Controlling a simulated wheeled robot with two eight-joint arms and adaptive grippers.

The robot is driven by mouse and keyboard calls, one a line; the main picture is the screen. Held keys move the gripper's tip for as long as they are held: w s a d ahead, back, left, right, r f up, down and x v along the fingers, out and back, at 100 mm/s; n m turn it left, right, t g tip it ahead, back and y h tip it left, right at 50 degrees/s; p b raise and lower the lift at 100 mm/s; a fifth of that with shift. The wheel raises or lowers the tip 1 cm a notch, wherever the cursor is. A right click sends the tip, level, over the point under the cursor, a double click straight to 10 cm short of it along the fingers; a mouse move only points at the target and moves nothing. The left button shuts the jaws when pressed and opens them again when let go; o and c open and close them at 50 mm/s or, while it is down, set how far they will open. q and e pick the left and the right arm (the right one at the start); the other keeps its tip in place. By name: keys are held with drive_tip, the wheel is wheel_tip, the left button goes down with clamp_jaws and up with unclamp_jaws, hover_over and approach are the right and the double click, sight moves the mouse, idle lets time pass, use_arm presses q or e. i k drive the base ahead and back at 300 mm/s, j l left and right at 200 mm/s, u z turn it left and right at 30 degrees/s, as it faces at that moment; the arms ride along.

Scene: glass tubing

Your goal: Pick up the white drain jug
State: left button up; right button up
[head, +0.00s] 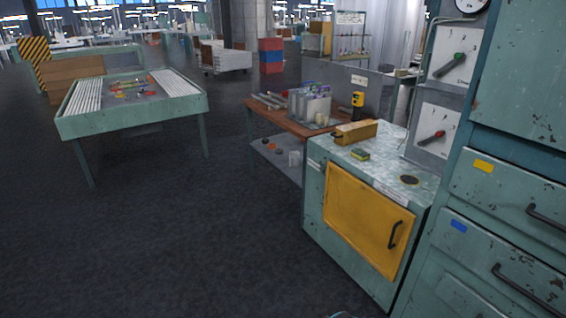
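A green cabinet with a yellow door (362,218) stands right of the bench, with a yellow box (355,132) on top. Drawers (510,200) fill the right edge. A green table (132,120) with white tubes stands at left. Dark floor (180,240) between is clear.

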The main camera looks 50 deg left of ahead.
sight(293, 161)
drive_tip(key=j+u, duration=0.1)
drive_tip(key=j, duration=0.5)
drive_tip(key=i+j+u, duration=0.1)
drive_tip(key=j, duration=0.45)
drive_tip(key=i+j+u, duration=0.1)
drive_tip(key=j, duration=0.45)
drive_tip(key=i+j+u, duration=0.15)
drive_tip(key=j, duration=0.45)
drive_tip(key=j+u, duration=0.1)
drive_tip(key=j, duration=0.45)
drive_tip(key=i+j+u, duration=0.1)
drive_tip(key=j, duration=0.4)
drive_tip(key=i+j+u, duration=0.1)
drive_tip(key=i+j, duration=0.2)
drive_tip(key=j, duration=0.25)
drive_tip(key=i+j+u, duration=0.1)
drive_tip(key=j, duration=0.4)
drive_tip(key=i+j, duration=0.25)
drive_tip(key=i, duration=0.25)
drive_tip(key=i+j, duration=0.25)
drive_tip(key=i, duration=0.25)
drive_tip(key=i+j+u, duration=0.1)
drive_tip(key=i+j, duration=0.15)
drive_tip(key=i, duration=0.25)
drive_tip(key=i+j, duration=0.2)
drive_tip(key=i, duration=0.8)
